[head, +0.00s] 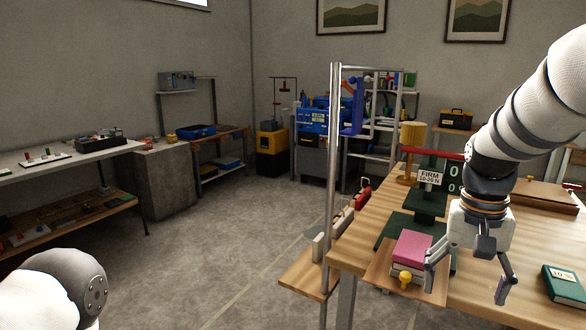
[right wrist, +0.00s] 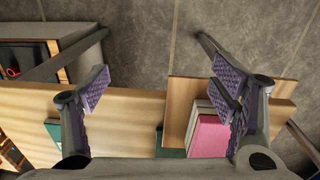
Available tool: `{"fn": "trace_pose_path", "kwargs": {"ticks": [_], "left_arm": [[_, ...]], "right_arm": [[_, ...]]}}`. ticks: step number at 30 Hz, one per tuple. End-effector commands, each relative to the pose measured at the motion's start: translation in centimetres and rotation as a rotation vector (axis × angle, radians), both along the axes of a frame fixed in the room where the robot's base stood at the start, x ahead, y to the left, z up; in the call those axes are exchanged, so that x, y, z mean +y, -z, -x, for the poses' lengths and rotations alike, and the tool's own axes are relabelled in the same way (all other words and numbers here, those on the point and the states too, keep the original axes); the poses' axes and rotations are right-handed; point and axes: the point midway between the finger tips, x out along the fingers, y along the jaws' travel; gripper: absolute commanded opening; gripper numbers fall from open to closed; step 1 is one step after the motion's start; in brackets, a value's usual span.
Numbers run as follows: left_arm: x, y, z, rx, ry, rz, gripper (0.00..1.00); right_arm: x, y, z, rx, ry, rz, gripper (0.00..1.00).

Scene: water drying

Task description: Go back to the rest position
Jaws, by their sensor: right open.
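My right gripper (head: 468,283) hangs fingers-down over the wooden table (head: 490,240), open and empty, with its fingers spread wide. Its left finger in the head view is close to a pink-topped block (head: 410,245) on a small wooden board (head: 383,284); I cannot tell whether they touch. In the right wrist view the open right gripper (right wrist: 163,88) has nothing between its fingers, and the pink block (right wrist: 210,136) lies below the right-hand finger. Part of my left arm shows at the lower left of the head view; its gripper is out of view.
A green book (head: 565,285) lies at the right. A metal post (head: 332,170) rises at the table's left edge. The floor (head: 230,240) at left-centre is clear.

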Motion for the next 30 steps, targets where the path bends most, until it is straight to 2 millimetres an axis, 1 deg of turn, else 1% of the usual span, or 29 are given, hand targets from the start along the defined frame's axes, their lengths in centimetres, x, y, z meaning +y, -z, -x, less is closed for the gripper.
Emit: {"fn": "trace_pose_path", "kwargs": {"ticks": [1, 2, 3, 5, 6, 8, 9, 11, 12, 13, 15, 18, 19, 21, 22, 30], "left_arm": [[0.0, 0.1, -0.1, -0.001, 0.000, 0.000, 0.76], [0.0, 0.1, -0.1, -0.002, 0.000, 0.000, 0.76], [0.0, 0.2, -0.2, -0.004, 0.000, 0.000, 0.76], [0.0, 0.1, -0.2, -0.004, 0.000, 0.000, 0.76], [0.0, 0.1, -0.2, -0.004, 0.000, 0.000, 0.76], [0.0, 0.1, -0.1, -0.003, 0.000, 0.000, 0.76], [0.0, 0.1, -0.1, -0.002, 0.000, 0.000, 0.76], [0.0, 0.1, -0.1, -0.002, 0.000, 0.000, 0.76], [0.0, 0.1, -0.1, -0.002, 0.000, 0.000, 0.76], [0.0, 0.1, -0.1, -0.002, 0.000, 0.000, 0.76], [0.0, 0.1, -0.1, -0.003, 0.000, 0.000, 0.76], [0.0, 0.1, -0.1, -0.003, 0.000, 0.000, 0.76], [0.0, 0.1, -0.1, -0.003, 0.000, 0.000, 0.76], [0.0, 0.1, -0.1, -0.003, 0.000, 0.000, 0.76], [0.0, 0.1, -0.1, -0.003, 0.000, 0.000, 0.76], [0.0, 0.1, -0.1, -0.003, 0.000, 0.000, 0.76]], "right_arm": [[-0.1, 4.3, 1.1, 0.032, -0.020, 0.009, 0.79], [-0.2, 6.6, 1.9, 0.043, -0.036, 0.015, 0.79], [-0.3, 9.8, 3.2, 0.058, -0.061, 0.024, 0.79], [-0.2, 14.5, 5.8, 0.081, -0.103, 0.033, 0.79], [0.0, 17.6, 8.1, 0.096, -0.135, 0.039, 0.79], [0.4, 21.8, 12.1, 0.119, -0.189, 0.041, 0.79], [0.8, 24.3, 15.1, 0.133, -0.229, 0.035, 0.79], [1.6, 27.2, 20.1, 0.150, -0.286, 0.022, 0.79], [2.2, 28.6, 23.3, 0.159, -0.324, 0.008, 0.79], [2.8, 29.2, 25.6, 0.164, -0.348, -0.004, 0.79], [3.9, 30.0, 30.3, 0.171, -0.396, -0.034, 0.79], [5.2, 29.8, 34.7, 0.170, -0.437, -0.069, 0.79], [5.4, 29.7, 35.5, 0.168, -0.445, -0.077, 0.79], [5.8, 29.5, 36.4, 0.163, -0.455, -0.086, 0.79], [5.9, 29.5, 36.6, 0.162, -0.457, -0.088, 0.79], [5.9, 29.5, 36.5, 0.158, -0.457, -0.087, 0.79]]}}
